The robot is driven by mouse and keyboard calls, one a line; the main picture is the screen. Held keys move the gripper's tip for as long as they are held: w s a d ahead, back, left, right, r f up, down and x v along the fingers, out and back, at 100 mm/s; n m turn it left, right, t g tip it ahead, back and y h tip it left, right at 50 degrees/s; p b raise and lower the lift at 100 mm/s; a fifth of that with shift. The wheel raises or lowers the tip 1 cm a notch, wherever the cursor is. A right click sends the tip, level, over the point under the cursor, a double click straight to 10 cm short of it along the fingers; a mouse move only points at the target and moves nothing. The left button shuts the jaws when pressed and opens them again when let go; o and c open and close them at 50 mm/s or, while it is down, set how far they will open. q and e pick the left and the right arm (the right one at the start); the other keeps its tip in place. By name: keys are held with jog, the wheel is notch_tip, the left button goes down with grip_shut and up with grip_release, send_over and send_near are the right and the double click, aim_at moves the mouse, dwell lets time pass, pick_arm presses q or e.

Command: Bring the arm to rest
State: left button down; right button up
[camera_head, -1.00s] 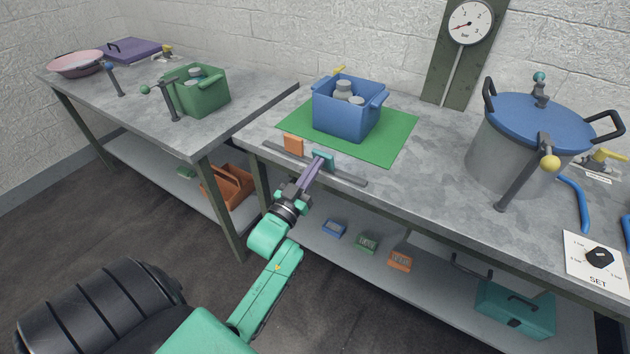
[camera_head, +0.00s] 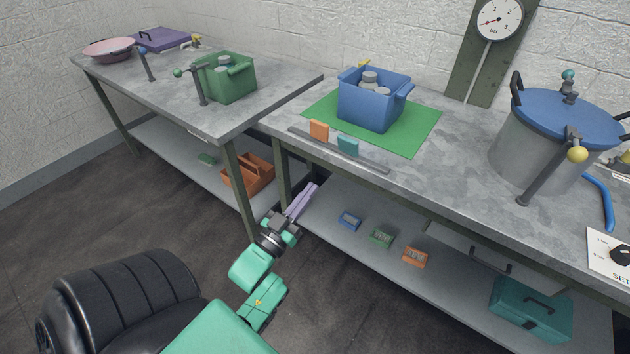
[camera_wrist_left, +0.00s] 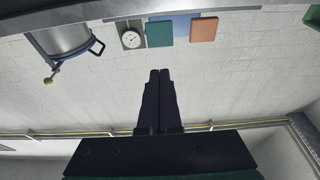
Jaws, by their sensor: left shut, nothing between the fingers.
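My left gripper (camera_head: 305,199) is at the front of the right-hand workbench (camera_head: 460,180), below the level of its top. Its purple fingers are together with nothing between them. In the left wrist view the same fingers (camera_wrist_left: 160,75) lie side by side, closed and empty. My left arm comes in from the lower left of the head view. My right gripper is in neither view.
An orange block (camera_head: 319,130) and a teal block (camera_head: 347,146) stand at a grey rail near the bench's front edge. A blue crate (camera_head: 368,109) holds grey bottles on a green mat (camera_head: 418,132). A large pot (camera_head: 530,155) stands right.

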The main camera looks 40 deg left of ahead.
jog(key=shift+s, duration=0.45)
